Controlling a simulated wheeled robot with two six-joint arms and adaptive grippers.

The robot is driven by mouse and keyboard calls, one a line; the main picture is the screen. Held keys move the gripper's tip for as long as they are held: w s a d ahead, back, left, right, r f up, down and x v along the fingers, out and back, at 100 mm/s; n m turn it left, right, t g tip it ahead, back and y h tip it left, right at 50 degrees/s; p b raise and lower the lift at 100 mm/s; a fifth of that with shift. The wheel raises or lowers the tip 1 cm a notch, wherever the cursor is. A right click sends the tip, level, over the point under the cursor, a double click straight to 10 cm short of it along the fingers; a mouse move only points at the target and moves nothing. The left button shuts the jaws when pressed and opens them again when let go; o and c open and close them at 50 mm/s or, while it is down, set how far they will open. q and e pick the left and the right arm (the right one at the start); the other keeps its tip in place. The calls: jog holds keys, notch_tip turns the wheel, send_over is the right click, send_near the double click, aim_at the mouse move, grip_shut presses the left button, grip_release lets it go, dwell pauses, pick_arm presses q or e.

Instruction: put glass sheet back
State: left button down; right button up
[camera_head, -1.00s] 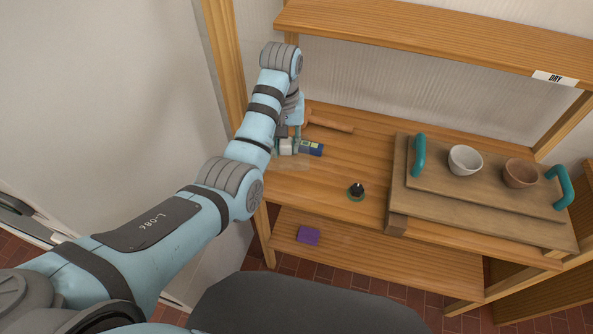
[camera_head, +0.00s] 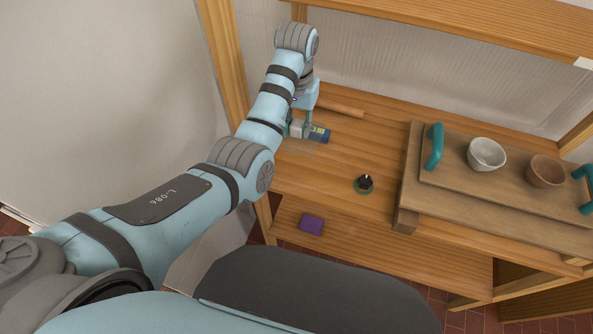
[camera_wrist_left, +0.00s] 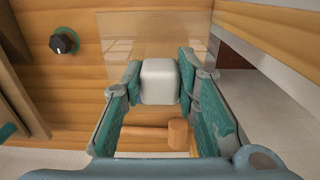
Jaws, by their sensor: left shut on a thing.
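The glass sheet (camera_wrist_left: 150,35) is a clear, faintly brownish pane, showing in the left wrist view beyond the fingers; it is hard to make out in the head view. A pale rounded block (camera_wrist_left: 159,82) at its near edge looks like its grip. My left gripper (camera_wrist_left: 160,85) is shut on this block, one teal finger on each side. In the head view my left gripper (camera_head: 298,128) is low over the left end of the wooden bench top (camera_head: 335,165). I cannot tell whether the sheet touches the wood. My right gripper is not in view.
A black knob (camera_head: 364,183) stands on the bench. A board with teal handles (camera_head: 435,147) bears two bowls (camera_head: 487,154). A purple block (camera_head: 312,223) lies on the lower shelf.

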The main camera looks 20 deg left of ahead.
pick_arm(q)
send_near(296, 171)
notch_tip(296, 171, down, 5)
jog(key=shift+s+r+b, duration=0.1)
jog(key=shift+s+b, duration=0.05)
jog(key=shift+b, duration=0.7)
jog(key=shift+w+f, duration=0.2)
jog(key=shift+f, duration=0.35)
pick_arm(e)
notch_tip(296, 171, down, 4)
jog(key=shift+r, duration=0.15)
pick_arm(q)
jog(key=shift+f, duration=0.1)
jog(key=c, duration=1.2)
grip_release()
jog(key=shift+s, duration=0.1)
jog(key=shift+c, duration=0.2)
pick_arm(e)
jog(key=shift+w, duration=0.1)
